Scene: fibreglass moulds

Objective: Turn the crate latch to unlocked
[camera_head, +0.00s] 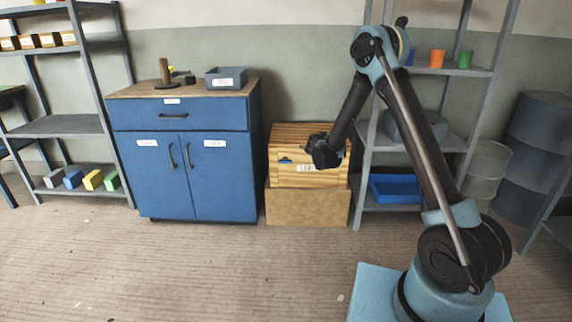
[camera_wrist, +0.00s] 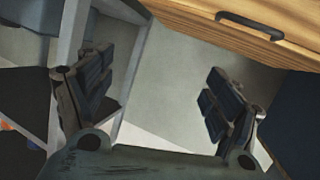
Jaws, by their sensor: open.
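The slatted wooden crate (camera_head: 283,141) stands on a tan box, beside the blue cabinet. A small blue part (camera_head: 285,160), possibly the latch, shows on its front beside a white label; its setting is too small to read. My gripper (camera_head: 322,152) is in front of the crate's right half and hides part of its front. In the wrist view my gripper (camera_wrist: 157,98) is open with nothing between its fingers. A wooden surface (camera_wrist: 190,10) with a dark bar handle (camera_wrist: 249,25) crosses the top right there, apart from the fingers. No latch is clear in that view.
The tan box (camera_head: 307,207) supports the crate. The blue cabinet (camera_head: 185,175) is close on the left. A grey shelf rack (camera_head: 470,71) with a blue tray (camera_head: 395,190) is close on the right. The floor in front is clear.

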